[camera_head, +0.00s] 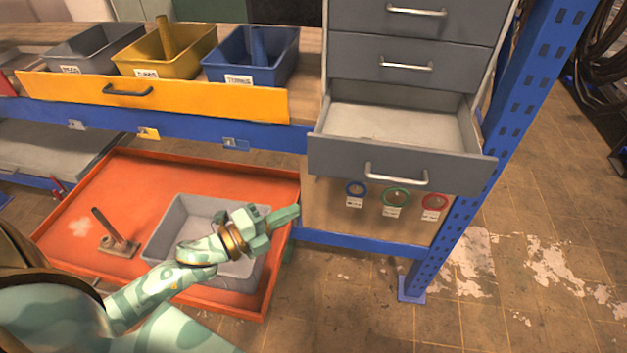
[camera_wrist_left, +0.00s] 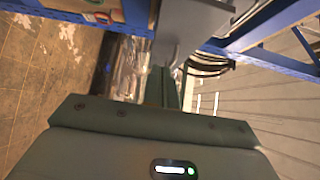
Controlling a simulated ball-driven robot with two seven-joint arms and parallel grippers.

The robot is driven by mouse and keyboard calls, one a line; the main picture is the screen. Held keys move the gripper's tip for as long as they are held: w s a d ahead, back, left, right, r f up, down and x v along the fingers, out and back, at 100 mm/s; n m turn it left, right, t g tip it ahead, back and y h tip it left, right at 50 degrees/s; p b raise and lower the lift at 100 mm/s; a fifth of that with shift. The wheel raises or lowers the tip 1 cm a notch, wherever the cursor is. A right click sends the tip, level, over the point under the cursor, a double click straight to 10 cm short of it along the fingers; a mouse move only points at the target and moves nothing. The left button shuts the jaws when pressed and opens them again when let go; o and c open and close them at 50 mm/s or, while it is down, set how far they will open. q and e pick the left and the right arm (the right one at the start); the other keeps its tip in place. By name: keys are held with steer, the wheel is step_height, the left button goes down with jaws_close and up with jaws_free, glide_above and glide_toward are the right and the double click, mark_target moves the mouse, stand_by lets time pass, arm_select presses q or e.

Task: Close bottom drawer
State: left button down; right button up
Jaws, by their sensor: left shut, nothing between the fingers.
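The bottom drawer (camera_head: 335,155) of the grey cabinet is pulled out and empty, with a silver handle (camera_head: 396,176) on its front. The two drawers above it (camera_head: 380,60) are shut. My left gripper (camera_head: 290,214) is shut and empty, to the left of the open drawer and lower in the picture, apart from it in the head view. In the left wrist view its closed fingers (camera_wrist_left: 161,86) point toward a grey panel (camera_wrist_left: 188,25), which seems to be part of the drawer. My right gripper is not in view.
A blue rack post (camera_head: 500,130) stands right of the drawer. A yellow drawer front (camera_head: 200,100) with grey, yellow and blue bins is at left. An orange tray (camera_head: 120,190) holding a grey bin (camera_head: 170,225) lies under my left arm. Floor is clear in front.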

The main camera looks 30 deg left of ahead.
arm_select(q)
steer(key=p, duration=0.1)
glide_toward(339, 175)
steer(key=w+d, duration=0.1)
steer(key=d, duration=0.3)
steer(key=shift+w+a+r, duration=0.1)
steer(key=shift+w+a, duration=0.15)
steer(key=shift+w, duration=0.75)
steer(key=shift+w+a, duration=0.2)
steer(key=shift+w, duration=0.8)
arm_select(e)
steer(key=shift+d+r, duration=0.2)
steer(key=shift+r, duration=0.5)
arm_select(q)
steer(key=shift+w, duration=0.1)
